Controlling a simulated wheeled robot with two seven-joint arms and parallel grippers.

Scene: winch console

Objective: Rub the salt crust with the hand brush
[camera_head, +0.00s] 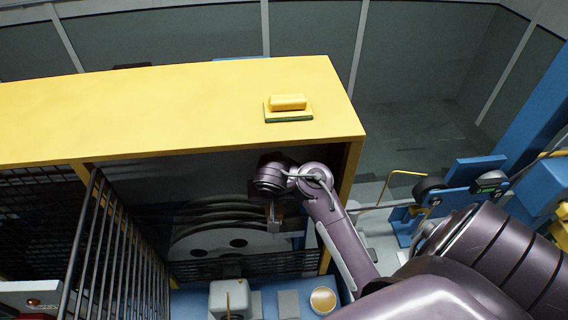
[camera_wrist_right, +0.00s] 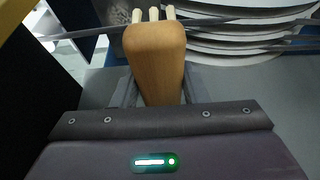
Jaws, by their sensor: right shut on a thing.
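The hand brush (camera_wrist_right: 157,62) has a rounded wooden body with several pale bristle tufts at its far end. My right gripper (camera_wrist_right: 155,90) is shut on it, with a finger on each side. In the head view my right arm reaches under the yellow top, and the right gripper (camera_head: 273,220) points down in front of the drum; the brush is small and hard to make out there. In the wrist view the bristles are close to a thin grey bar; I cannot tell whether they touch it. I cannot make out the salt crust. My left gripper is not in view.
The yellow top (camera_head: 180,105) overhangs the right arm, with a yellow block on a green pad (camera_head: 288,108) on it. The winch drum (camera_head: 215,240) stands below. A black barred guard (camera_head: 115,245) is at left. A round tan-topped container (camera_head: 323,300) is below.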

